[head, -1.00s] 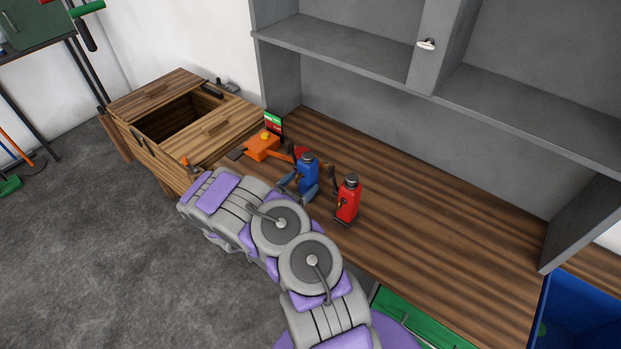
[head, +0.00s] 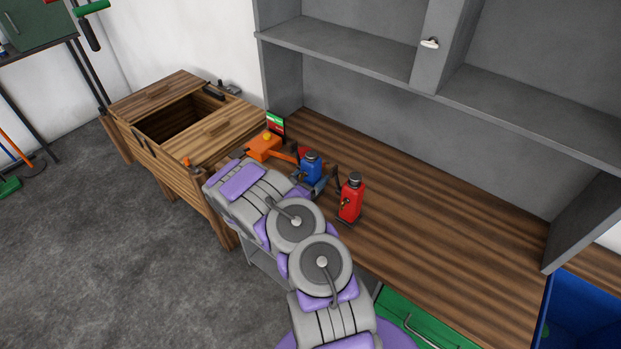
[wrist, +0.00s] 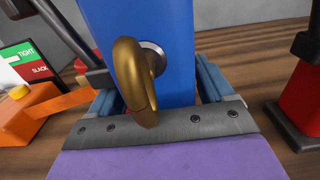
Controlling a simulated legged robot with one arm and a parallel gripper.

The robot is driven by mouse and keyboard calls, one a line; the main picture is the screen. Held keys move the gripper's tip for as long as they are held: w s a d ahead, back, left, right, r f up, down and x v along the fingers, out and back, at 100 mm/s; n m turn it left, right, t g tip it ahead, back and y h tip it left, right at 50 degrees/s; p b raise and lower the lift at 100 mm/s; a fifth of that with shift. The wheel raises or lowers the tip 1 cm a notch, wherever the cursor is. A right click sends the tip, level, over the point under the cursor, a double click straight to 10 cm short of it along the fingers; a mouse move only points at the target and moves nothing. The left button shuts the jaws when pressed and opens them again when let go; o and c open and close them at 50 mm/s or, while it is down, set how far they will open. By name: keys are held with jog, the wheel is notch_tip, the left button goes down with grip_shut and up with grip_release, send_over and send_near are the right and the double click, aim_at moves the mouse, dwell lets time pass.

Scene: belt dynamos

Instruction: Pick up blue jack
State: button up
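The blue jack (head: 312,167) stands upright on the wooden bench, between an orange tool and the red jack (head: 351,198). In the wrist view the blue jack (wrist: 165,45) fills the middle, with a brass hook on its near face. My gripper (wrist: 165,98) has one blue-grey finger on each side of the jack's body. The fingers look apart, and small gaps seem to show beside the jack; firm contact is not visible. In the head view my arm hides the jack's lower part and most of the gripper.
The red jack also shows close at the right in the wrist view (wrist: 300,95). An orange tool (head: 264,147) and a tight/slack sign (head: 276,122) stand to the left. A grey shelf (head: 350,60) rises behind. The bench right of the red jack is clear.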

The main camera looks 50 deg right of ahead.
jog(key=shift+a, duration=0.3)
jog(key=shift+c, duration=1.4)
jog(key=shift+s+d+f, duration=0.1)
jog(key=shift+d, duration=0.45)
jog(key=c, duration=0.6)
jog(key=shift+a+f, duration=0.1)
jog(key=shift+f, duration=0.05)
grip_shut()
